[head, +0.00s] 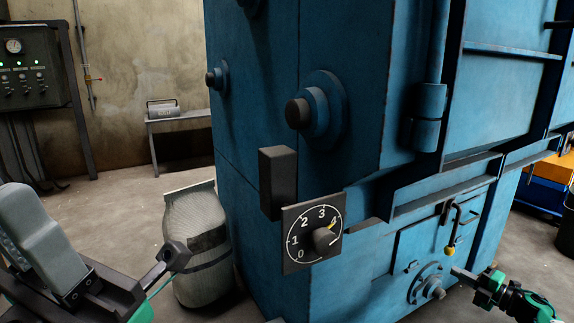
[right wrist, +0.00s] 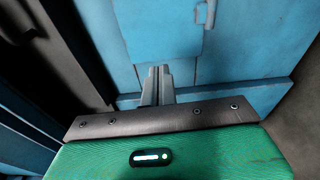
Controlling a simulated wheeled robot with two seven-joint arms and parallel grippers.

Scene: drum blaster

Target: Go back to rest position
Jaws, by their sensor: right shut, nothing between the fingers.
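My right gripper (head: 459,271) is at the lower right of the head view, in front of the blue machine's lower part. In the right wrist view its grey fingers (right wrist: 157,72) are together with nothing between them, pointing toward blue panels. At the lower left of the head view, close to the camera, are grey, dark and green parts of my left arm; part of my left gripper (head: 45,240) seems to show there, but its finger gap cannot be made out.
The blue machine (head: 300,60) fills the middle and right. On it are a numbered dial (head: 296,258), its knob's yellow mark near 4, and a yellow-tipped handle (head: 453,230). A sack (head: 195,225) stands left of it. A control cabinet (head: 22,65) and low bench (head: 180,117) stand behind open floor.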

